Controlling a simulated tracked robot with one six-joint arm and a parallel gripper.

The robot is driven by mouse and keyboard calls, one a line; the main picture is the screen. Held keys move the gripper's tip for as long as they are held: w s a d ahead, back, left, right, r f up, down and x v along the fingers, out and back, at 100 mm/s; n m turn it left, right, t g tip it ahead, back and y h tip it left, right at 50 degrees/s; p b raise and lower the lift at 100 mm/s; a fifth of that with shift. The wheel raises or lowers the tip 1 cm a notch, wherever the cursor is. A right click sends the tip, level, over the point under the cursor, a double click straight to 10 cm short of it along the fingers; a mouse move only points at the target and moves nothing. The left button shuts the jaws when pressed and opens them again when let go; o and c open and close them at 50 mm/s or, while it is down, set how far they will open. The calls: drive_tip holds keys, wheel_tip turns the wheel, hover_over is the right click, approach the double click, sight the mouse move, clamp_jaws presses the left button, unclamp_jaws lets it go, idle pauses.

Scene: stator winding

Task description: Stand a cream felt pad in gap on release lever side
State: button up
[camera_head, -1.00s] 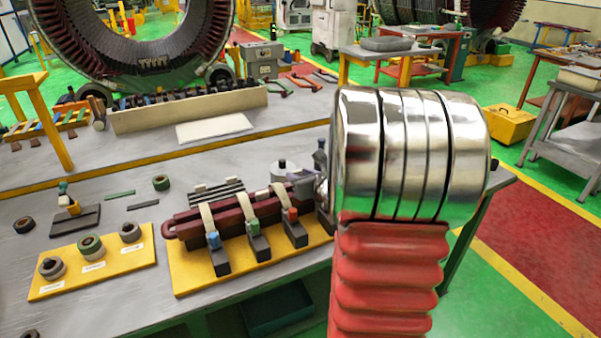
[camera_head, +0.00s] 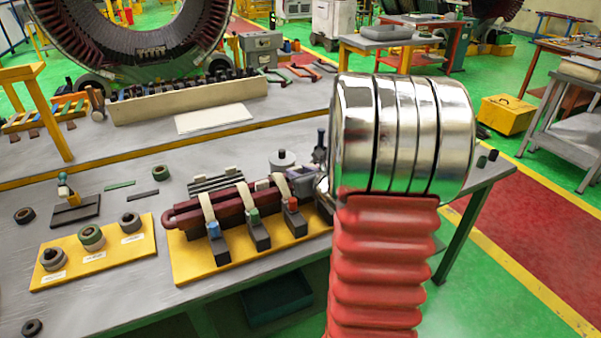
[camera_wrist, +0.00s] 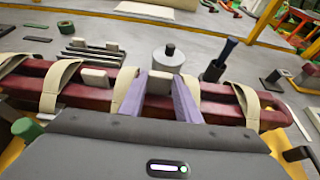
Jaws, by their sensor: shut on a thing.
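My gripper (camera_wrist: 160,98) has two grey-purple fingers, shut on a cream felt pad (camera_wrist: 158,82) that stands upright between them, over the dark red coil bars (camera_wrist: 215,110). I cannot tell whether the pad's lower end is inside the gap. Another cream pad (camera_wrist: 95,78) stands upright at the bars further left, between two cream straps (camera_wrist: 60,88). In the head view, my gripper (camera_head: 303,182) is at the right part of the red bars (camera_head: 185,217), partly hidden by my arm. I cannot clearly identify the release lever.
The bars rest on a yellow base (camera_head: 190,268) with blue, green and red-topped clamps (camera_head: 255,230) along the front. Behind stand a grey cylinder with a dark knob (camera_wrist: 168,58) and a dark blue-handled tool (camera_wrist: 218,62). Dark strips (camera_wrist: 95,50) lie behind, left.

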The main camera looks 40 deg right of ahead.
drive_tip(key=o, duration=1.2)
drive_tip(key=v, duration=1.3)
drive_tip(key=shift+s+a, duration=0.15)
drive_tip(key=shift+s, duration=0.2)
